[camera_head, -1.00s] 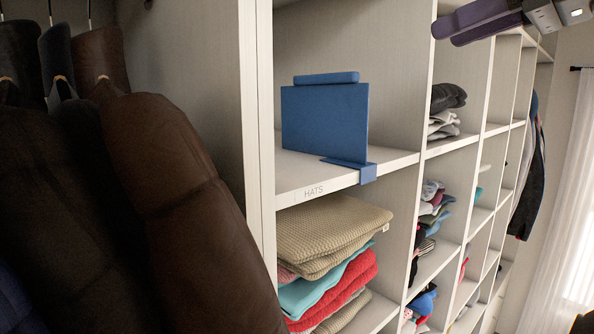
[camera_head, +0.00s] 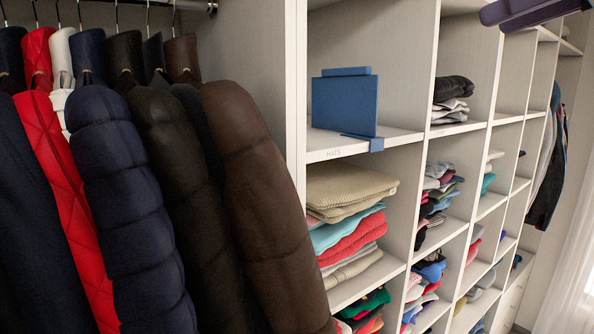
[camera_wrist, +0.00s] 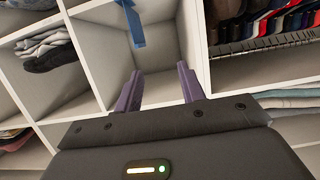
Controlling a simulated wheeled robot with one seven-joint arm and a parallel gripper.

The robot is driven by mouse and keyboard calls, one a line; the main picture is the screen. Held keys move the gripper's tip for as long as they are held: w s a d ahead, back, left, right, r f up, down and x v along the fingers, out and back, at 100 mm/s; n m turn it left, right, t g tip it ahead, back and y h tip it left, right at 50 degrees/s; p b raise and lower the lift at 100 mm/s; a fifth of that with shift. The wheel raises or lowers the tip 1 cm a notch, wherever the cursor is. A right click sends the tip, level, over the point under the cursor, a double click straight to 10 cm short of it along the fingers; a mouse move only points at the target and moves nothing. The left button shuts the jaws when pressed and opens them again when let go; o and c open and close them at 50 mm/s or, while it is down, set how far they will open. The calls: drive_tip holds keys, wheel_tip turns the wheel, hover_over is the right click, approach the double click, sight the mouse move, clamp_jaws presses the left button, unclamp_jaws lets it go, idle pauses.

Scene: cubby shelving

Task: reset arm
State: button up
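My gripper (camera_wrist: 160,92) shows in the wrist view with its two purple fingers apart and nothing between them. Part of it also shows at the top right of the head view (camera_head: 520,12), clear of the shelves. A blue upright divider (camera_head: 345,105) stands in the cubby with the "HATS" label, with a clip over the shelf's front edge. In the wrist view the blue divider (camera_wrist: 132,22) shows at the top, beyond the fingertips.
The white cubby shelving (camera_head: 400,215) holds folded clothes (camera_head: 350,235) in several compartments. A row of hanging jackets (camera_head: 130,200) fills the left side. A dark garment hangs at the far right (camera_head: 548,170), near a pale curtain (camera_head: 575,270).

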drive_tip(key=w+d+f+m+t+b, duration=0.2)
drive_tip(key=w+d+f+t+b, duration=0.3)
drive_tip(key=w, duration=0.4)
drive_tip(key=w+d+f+m+t+b, duration=0.2)
drive_tip(key=w+f+m+t+b, duration=0.1)
drive_tip(key=w+f+t, duration=0.4)
drive_tip(key=w+d+f+m+g+h+b, duration=0.15)
drive_tip(key=w+f+m+h, duration=0.3)
drive_tip(key=f, duration=0.65)
drive_tip(key=w+f+m+g+h+b, duration=0.25)
drive_tip(key=w+f+h, duration=0.3)
drive_tip(key=f, duration=0.55)
drive_tip(key=s+a+f+n+g+b, duration=0.1)
drive_tip(key=s+a+f+g, duration=0.3)
drive_tip(key=f, duration=1)
drive_tip(key=s+a+f+g+b, duration=0.25)
drive_tip(key=f+g, duration=0.25)
drive_tip(key=f, duration=1)
drive_tip(key=s+a+f+n+g+b, duration=0.1)
drive_tip(key=s+a+f+g, duration=0.3)
drive_tip(key=s+f, duration=0.5)
drive_tip(key=s+a+f+n+g+y+b, duration=0.1)
drive_tip(key=s+a+f+g, duration=0.3)
drive_tip(key=s+f, duration=0.5)
drive_tip(key=shift+s+a+f+n, duration=0.15)
drive_tip(key=shift+a+f+n, duration=0.3)
drive_tip(key=shift+n, duration=0.45)
